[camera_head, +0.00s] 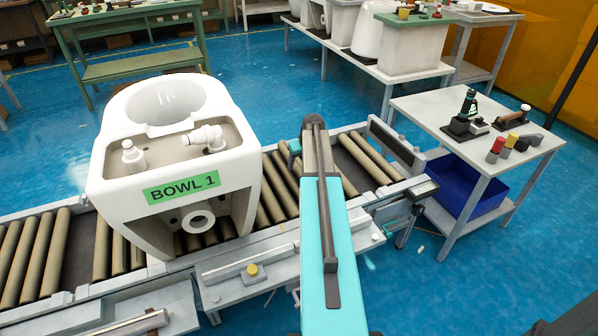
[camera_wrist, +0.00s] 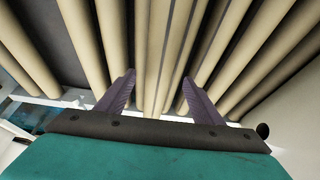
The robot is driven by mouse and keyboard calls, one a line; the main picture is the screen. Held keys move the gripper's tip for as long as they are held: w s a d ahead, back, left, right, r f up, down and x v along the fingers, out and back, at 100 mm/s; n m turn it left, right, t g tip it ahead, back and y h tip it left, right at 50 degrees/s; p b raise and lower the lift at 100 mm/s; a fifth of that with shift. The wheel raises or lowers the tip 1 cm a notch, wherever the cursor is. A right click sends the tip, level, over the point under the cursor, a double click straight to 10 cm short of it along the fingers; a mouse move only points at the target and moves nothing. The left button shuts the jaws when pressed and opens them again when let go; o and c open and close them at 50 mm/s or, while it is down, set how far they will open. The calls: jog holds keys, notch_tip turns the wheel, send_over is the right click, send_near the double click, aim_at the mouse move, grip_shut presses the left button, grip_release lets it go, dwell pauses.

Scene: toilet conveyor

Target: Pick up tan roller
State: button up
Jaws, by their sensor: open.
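Several tan rollers (camera_head: 367,157) lie side by side in the grey conveyor; more tan rollers show to the left of the toilet bowl (camera_head: 30,255). In the wrist view, tan rollers (camera_wrist: 158,50) fill the upper picture, with a dark gap at the upper left. My gripper (camera_wrist: 159,76) is open, its two dark fingers spread and pointing at the rollers. Narrow tan rollers show between the fingers, and nothing is clamped. I cannot tell whether the fingertips touch a roller.
A white toilet bowl (camera_head: 128,196) labelled BOWL 1 stands on the conveyor just left of my arm. A white side table (camera_head: 440,112) with small tools stands at the right, with a blue bin (camera_head: 470,185) beneath. A green table (camera_head: 140,70) stands behind. Blue floor is clear between.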

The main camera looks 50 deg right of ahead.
aim_at(300, 166)
jog(key=shift+x, duration=1.8)
jog(key=shift+s, duration=0.1)
jog(key=shift+c, duration=0.2)
grip_shut()
jog(key=shift+r, duration=0.1)
